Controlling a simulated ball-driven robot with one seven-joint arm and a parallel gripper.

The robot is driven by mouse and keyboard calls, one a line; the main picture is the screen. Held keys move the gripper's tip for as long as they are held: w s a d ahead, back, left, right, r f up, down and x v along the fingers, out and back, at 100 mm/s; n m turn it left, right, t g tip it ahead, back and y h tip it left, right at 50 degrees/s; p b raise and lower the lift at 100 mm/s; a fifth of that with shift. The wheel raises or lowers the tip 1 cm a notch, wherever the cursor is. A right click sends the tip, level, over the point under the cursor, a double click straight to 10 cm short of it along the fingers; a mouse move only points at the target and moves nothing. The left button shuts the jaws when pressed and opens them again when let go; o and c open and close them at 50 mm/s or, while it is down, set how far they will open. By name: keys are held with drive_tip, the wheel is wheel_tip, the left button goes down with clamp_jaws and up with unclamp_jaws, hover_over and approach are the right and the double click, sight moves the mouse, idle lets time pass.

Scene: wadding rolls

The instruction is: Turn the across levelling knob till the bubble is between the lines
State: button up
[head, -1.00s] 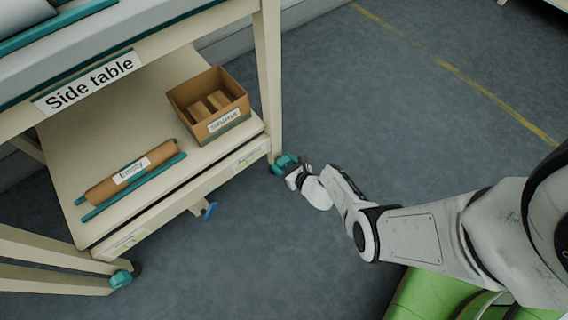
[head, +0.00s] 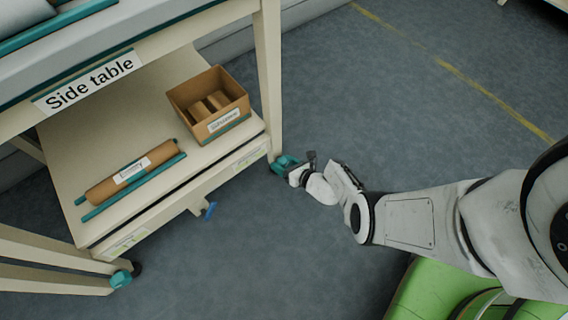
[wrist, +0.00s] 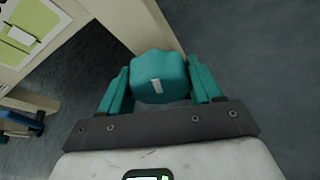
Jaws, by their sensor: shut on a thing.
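A teal levelling knob (wrist: 160,78) with a white mark on its face sits at the foot of the side table's right front leg. In the wrist view my gripper (wrist: 160,88) has its teal fingers on either side of this knob, shut on it. In the head view my gripper (head: 290,167) reaches the same leg foot, and its fingers and the knob blend together. A second teal knob (head: 121,279) is at the near left leg. Pale green labels sit on the shelf's front rail, too small to read. I cannot make out a bubble or its lines.
The side table's lower shelf (head: 75,165) carries a brown roll (head: 132,172) and an open cardboard box (head: 208,100). A blue lever (head: 210,210) hangs under the rail; it seems to show at the wrist view's left edge. The grey floor right of the table is clear.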

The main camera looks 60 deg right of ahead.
drive_tip(key=shift+m+t+y+b, duration=0.3)
drive_tip(key=shift+m+y, duration=0.2)
drive_tip(key=shift+m, duration=0.2)
drive_tip(key=o, duration=1)
drive_tip(key=p+v, duration=0.5)
drive_tip(key=v, duration=0.6)
drive_tip(key=shift+p, duration=0.3)
drive_tip(key=shift+w, duration=0.1)
